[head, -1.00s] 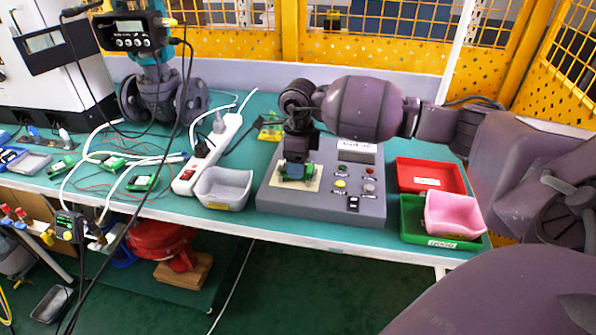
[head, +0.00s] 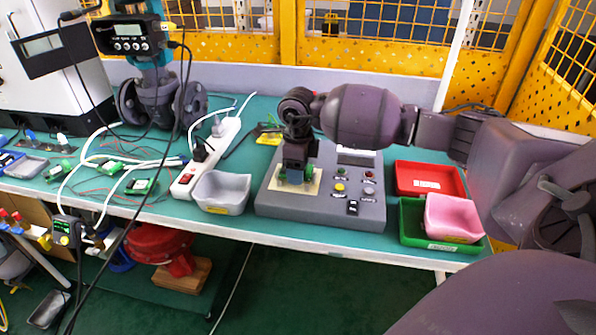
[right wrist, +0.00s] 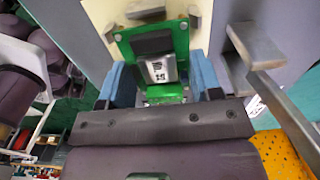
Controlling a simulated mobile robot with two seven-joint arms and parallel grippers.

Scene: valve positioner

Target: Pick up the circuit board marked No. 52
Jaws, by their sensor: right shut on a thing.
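My right gripper (head: 296,178) points down over the cream pad (head: 316,186) on the grey test box (head: 330,210). In the right wrist view, its blue fingers (right wrist: 160,88) are shut on a green circuit board (right wrist: 182,42) with a dark block and a silver chip. The chip carries dark marks, rotated and too small to read surely. The board is at the pad, between small grey clamp-like pieces; I cannot tell whether it touches the pad. In the head view the gripper mostly hides the board. My left gripper is not in view.
A grey bin (head: 222,192) and a white power strip (head: 212,157) stand left of the box. A red tray (head: 428,169) and a green tray (head: 412,225) holding a pink bin (head: 453,217) are at right. Several green boards (head: 141,187) and loose cables lie at left.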

